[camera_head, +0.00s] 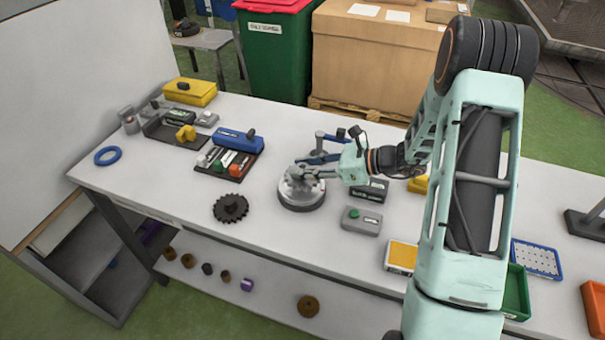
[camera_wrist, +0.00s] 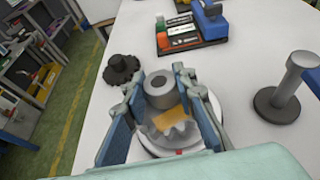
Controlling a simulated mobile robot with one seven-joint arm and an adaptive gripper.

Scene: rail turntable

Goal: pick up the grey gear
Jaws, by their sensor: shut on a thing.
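The grey gear (camera_wrist: 160,90) shows in the wrist view as a pale grey hub with a dark hole, with teeth partly visible below it. My gripper (camera_wrist: 158,82) is shut on it, with one blue finger on each side. An orange patch shows between the fingers. Under the gear is a round, light metal turntable (camera_head: 302,197) on the bench. In the head view my gripper (camera_head: 308,173) is just above the turntable, and the gear is mostly hidden there. I cannot tell whether the gear touches the turntable.
A black gear (camera_head: 230,208) lies left of the turntable on the white bench (camera_head: 150,198). A dark tray (camera_head: 222,172) with coloured parts, a blue box (camera_head: 238,140) and a grey button box (camera_head: 361,221) are nearby. A grey post on a dark base (camera_wrist: 277,104) stands to the right in the wrist view.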

